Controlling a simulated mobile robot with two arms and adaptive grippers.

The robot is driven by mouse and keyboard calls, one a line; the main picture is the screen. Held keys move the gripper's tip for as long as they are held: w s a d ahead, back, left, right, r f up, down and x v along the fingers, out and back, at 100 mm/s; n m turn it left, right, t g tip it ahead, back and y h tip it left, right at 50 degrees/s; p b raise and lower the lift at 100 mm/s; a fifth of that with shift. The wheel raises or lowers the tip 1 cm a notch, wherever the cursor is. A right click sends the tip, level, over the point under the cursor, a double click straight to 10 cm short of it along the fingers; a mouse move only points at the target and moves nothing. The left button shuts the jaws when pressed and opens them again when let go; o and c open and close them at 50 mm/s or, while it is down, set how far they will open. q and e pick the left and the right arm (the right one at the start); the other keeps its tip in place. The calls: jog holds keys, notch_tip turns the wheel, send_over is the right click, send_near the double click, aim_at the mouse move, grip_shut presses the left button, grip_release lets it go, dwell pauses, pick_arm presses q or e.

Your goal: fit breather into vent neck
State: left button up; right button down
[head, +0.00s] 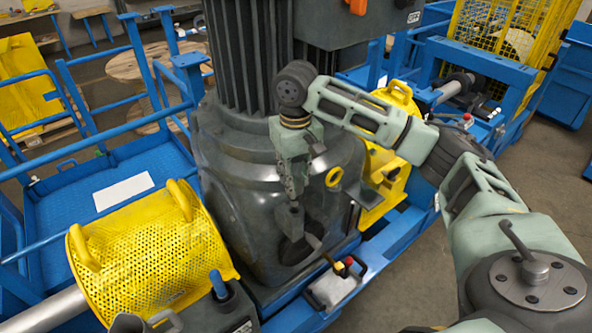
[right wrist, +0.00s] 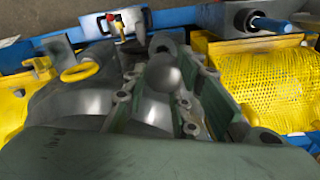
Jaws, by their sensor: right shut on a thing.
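My right gripper (head: 291,222) is pointing down in front of the big dark grey gear housing (head: 225,165), its fingers close to the housing's lower front. In the right wrist view the right gripper (right wrist: 165,88) is shut on a smooth grey rounded piece, which looks like the breather (right wrist: 164,72). In the head view the fingers largely hide this piece. A grey round stub (right wrist: 162,42) shows just beyond the fingertips; I cannot tell whether it is the vent neck, or whether the breather touches it. My left gripper is not clearly seen.
A yellow ring (head: 334,176) sticks out of the housing right of the gripper. Blue rails surround the housing; open floor lies at right.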

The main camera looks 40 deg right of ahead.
jog(key=shift+f, duration=0.4)
dwell(0.5)
jog(key=shift+p, duration=0.5)
jog(key=shift+f, duration=2.05)
dwell(0.6)
jog(key=c, duration=1.3)
grip_release()
jog(key=shift+c, duration=0.2)
